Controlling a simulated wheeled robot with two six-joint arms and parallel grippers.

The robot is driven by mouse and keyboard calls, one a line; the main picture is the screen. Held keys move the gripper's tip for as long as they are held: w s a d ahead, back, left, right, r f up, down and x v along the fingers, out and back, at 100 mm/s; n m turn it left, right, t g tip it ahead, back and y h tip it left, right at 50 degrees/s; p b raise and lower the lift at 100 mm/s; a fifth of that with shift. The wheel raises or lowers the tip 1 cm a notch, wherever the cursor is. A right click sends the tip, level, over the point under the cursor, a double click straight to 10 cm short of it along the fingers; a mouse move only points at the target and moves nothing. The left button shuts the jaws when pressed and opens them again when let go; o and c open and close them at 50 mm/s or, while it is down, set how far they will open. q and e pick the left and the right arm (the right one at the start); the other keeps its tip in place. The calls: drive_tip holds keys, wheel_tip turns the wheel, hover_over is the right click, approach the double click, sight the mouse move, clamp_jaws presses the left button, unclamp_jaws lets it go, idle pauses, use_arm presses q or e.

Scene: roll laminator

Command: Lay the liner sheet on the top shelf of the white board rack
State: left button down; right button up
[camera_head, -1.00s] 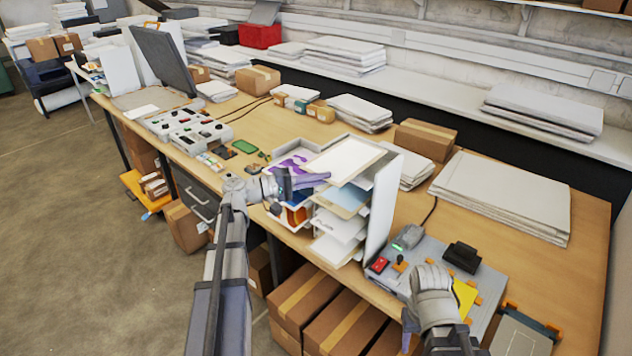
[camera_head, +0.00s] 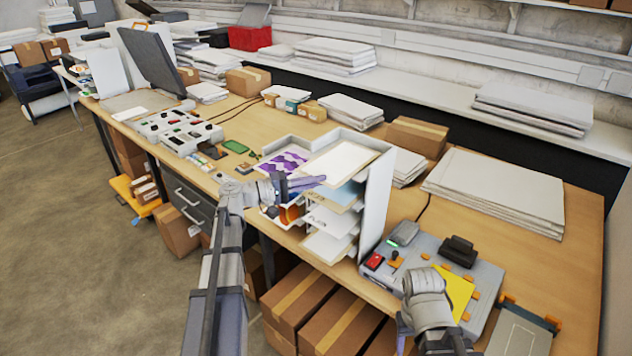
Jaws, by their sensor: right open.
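The white board rack (camera_head: 378,205) stands on the bench in mid-picture, with several stacked shelves and a tall side panel. A white sheet with a tan border (camera_head: 342,160), which may be the liner sheet, lies flat at the rack's top level. My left gripper (camera_head: 306,183) is at the rack's front left, its purple fingers beside the sheet's near edge. I cannot tell whether they touch it or are shut. My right gripper (camera_head: 404,330) is open, low in front of the grey laminator (camera_head: 425,262); its fingers are largely hidden behind the hand.
A yellow sheet (camera_head: 455,290) lies on the laminator. A purple-patterned sheet (camera_head: 283,162) is in the compartment left of the rack's top. Large white boards (camera_head: 495,190) and a cardboard box (camera_head: 417,137) stand behind. Brown boxes (camera_head: 300,300) are under the bench.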

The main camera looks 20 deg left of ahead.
use_arm(q)
drive_tip(key=shift+f, duration=0.15)
idle(0.3)
drive_tip(key=c, duration=1)
unclamp_jaws()
drive_tip(key=v, duration=0.7)
drive_tip(key=shift+s+a, duration=0.25)
drive_tip(key=shift+a, duration=0.1)
